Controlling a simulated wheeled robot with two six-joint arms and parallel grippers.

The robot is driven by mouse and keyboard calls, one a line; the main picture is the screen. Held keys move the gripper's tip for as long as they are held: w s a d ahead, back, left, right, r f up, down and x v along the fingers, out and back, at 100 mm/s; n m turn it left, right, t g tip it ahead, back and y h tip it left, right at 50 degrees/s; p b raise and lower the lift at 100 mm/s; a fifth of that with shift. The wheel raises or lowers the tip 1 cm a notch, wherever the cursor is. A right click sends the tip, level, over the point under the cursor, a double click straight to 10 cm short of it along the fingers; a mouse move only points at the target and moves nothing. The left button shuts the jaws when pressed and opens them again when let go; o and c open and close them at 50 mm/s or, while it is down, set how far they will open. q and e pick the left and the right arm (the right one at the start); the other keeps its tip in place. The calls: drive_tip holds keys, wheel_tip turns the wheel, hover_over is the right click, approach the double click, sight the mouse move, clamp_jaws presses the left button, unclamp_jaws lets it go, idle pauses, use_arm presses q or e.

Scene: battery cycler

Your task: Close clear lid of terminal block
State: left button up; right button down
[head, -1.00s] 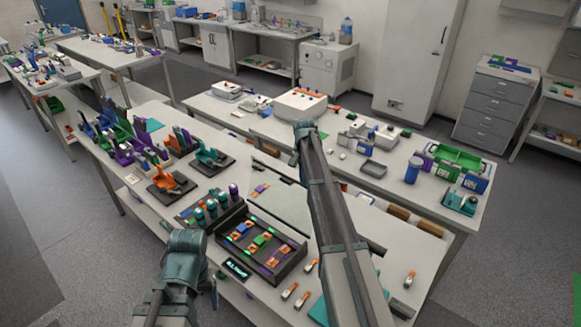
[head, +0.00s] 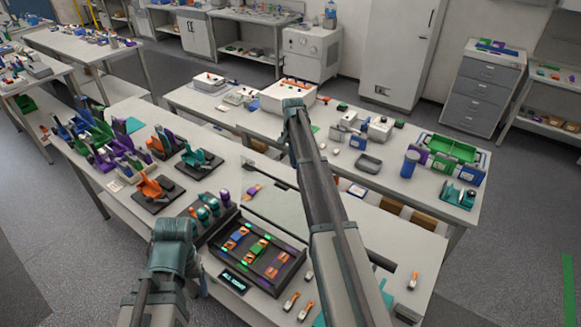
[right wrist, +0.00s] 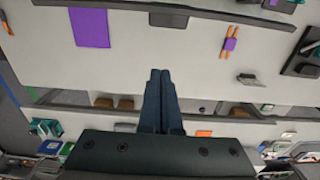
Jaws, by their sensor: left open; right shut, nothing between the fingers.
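The terminal block is a dark open tray (head: 292,272) on the near bench, with orange, green, blue and purple parts and lit green marks inside. A small lit display (head: 233,281) sits at its front. A pale see-through panel (head: 283,214), seemingly the clear lid, lies open behind the tray, with a dark bar (head: 268,171) beyond it, partly covered by my right arm. My right gripper (right wrist: 160,72) is shut and empty above the back of the bench; in the head view my arm hides it. My left gripper (head: 203,284) is left of the tray, mostly hidden by its arm, open.
Orange (head: 157,188) and teal (head: 196,159) fixtures stand further left. Loose orange-and-white connectors (head: 290,301) lie in front of the tray. A second bench (head: 340,170) with instruments stands behind a gap.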

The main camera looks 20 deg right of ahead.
wheel_tip(320, 180, down, 10)
drive_tip(key=b, duration=0.9)
drive_tip(key=a, duration=0.1)
drive_tip(key=s+a+r, duration=0.1)
drive_tip(key=a+p, duration=0.1)
drive_tip(key=shift+s+r, duration=0.3)
drive_tip(key=shift+s, duration=0.05)
